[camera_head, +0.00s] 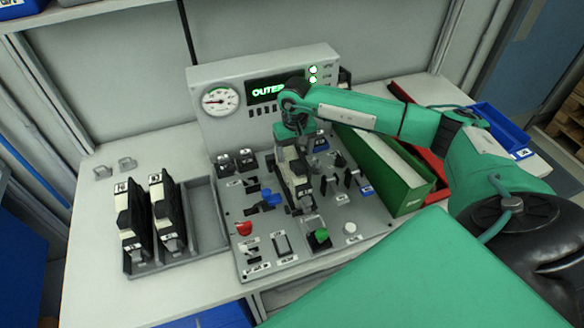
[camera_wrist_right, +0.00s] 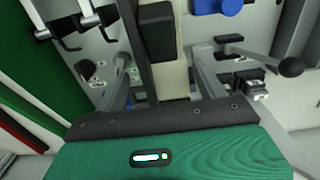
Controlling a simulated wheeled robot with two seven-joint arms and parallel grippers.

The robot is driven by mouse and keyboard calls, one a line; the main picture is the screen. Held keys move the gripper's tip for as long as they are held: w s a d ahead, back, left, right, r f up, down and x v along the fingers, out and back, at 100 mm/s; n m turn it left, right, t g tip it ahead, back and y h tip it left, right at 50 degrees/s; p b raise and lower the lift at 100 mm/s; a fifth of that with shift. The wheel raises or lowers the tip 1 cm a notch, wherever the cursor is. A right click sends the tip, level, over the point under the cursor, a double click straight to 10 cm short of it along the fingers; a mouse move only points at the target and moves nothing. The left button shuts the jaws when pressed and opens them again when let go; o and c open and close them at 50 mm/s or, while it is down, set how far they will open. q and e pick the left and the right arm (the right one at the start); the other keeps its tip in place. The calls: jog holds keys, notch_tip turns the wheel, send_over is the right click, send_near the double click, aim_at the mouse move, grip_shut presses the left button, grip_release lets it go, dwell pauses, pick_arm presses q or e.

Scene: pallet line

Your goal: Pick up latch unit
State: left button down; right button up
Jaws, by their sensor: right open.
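A black and cream latch unit (camera_wrist_right: 172,76) stands on the control panel in the right wrist view, between the two grey fingers of my right gripper (camera_wrist_right: 160,84). The fingers are open, one on each side of it; I cannot tell whether either touches it. In the head view my right gripper (camera_head: 300,196) points down over the middle of the panel, and the latch unit there is partly hidden by it. Two similar black and cream units (camera_head: 130,222) (camera_head: 168,212) stand in a grey tray (camera_head: 207,222) at the left. My left gripper is not in view.
The control panel (camera_head: 242,262) carries a gauge (camera_head: 220,100), a lit green display, a red button (camera_head: 244,228), a blue valve handle (camera_head: 268,200) and several levers close to the gripper. A green bin (camera_head: 405,198) stands right of the panel. The table's front left is clear.

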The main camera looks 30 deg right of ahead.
jog(key=shift+f, duration=0.25)
jog(key=shift+a+f+p, duration=0.2)
jog(key=shift+f+p, duration=0.25)
jog(key=shift+p, duration=0.3)
notch_tip(320, 180, down, 3)
jog(key=shift+a+f+p, duration=0.1)
jog(key=shift+a+p, duration=0.05)
jog(key=shift+p, duration=0.85)
jog(key=shift+f, duration=0.55)
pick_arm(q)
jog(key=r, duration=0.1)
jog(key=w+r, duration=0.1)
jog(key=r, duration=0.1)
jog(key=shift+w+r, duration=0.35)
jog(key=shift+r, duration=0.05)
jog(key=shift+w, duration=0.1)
pick_arm(e)
jog(key=shift+w, duration=0.1)
jog(key=c, duration=1.3)
jog(key=shift+r, duration=0.1)
